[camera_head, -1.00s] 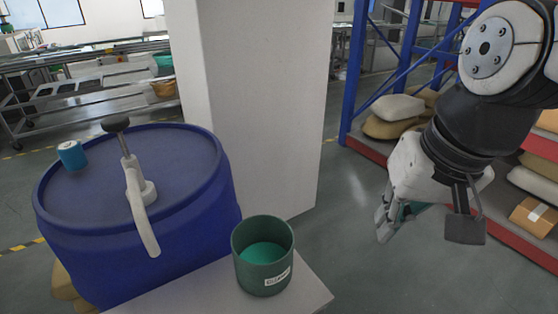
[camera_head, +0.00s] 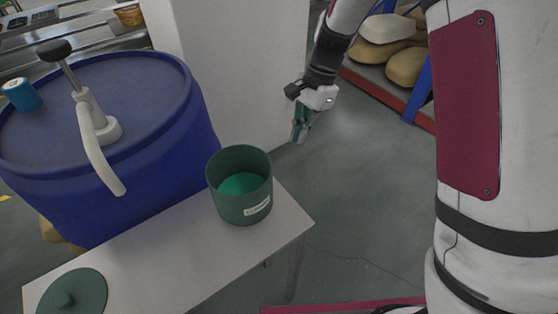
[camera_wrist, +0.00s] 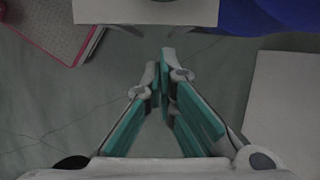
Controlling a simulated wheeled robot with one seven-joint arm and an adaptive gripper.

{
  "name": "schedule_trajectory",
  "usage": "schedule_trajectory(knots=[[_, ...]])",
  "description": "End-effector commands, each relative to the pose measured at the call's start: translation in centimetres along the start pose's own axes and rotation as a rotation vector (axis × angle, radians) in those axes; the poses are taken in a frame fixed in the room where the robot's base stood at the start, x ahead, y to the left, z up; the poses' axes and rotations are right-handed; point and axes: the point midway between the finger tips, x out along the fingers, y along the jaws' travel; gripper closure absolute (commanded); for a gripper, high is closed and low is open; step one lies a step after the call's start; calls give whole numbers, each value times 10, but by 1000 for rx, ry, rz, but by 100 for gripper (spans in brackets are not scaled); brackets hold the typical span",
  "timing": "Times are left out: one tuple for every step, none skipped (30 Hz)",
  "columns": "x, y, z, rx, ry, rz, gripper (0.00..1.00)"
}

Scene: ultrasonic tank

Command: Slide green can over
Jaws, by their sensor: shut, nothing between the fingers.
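A dark green open can (camera_head: 238,205) with a white label stands upright on the white table near its right corner. Its inside shows a brighter green. My gripper (camera_head: 300,140) is beyond the table's right edge, up and to the right of the can and apart from it. The wrist view shows its teal-padded fingers (camera_wrist: 166,62) closed at the tips with nothing between them. The wrist view shows the floor below and no can.
A green lid with a knob (camera_head: 75,296) lies at the table's front left. A blue drum (camera_head: 160,150) with a pump (camera_head: 95,125) stands behind the table (camera_head: 190,260). A white pillar (camera_head: 240,70) rises behind. Bare tabletop lies between lid and can.

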Motion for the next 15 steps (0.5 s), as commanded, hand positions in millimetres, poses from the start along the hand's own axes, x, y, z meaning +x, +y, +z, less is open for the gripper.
schedule_trajectory(knots=[[5,-1,-1,8,-2,4,100],[7,-2,-1,10,-3,5,100],[10,-2,-1,12,-3,6,100],[13,-2,-1,12,-3,7,100],[16,-2,-1,12,-3,7,100],[22,-1,-1,11,-3,7,100],[26,-1,-1,11,-4,8,100],[31,-1,-1,12,-3,8,100],[39,0,-1,12,-4,8,100],[45,0,-1,12,-4,9,100],[51,0,-1,12,-3,9,100],[59,0,-1,11,-3,9,100],[65,0,-1,11,-3,8,100],[71,0,-1,11,-4,9,100],[79,0,-1,11,-3,9,100]])
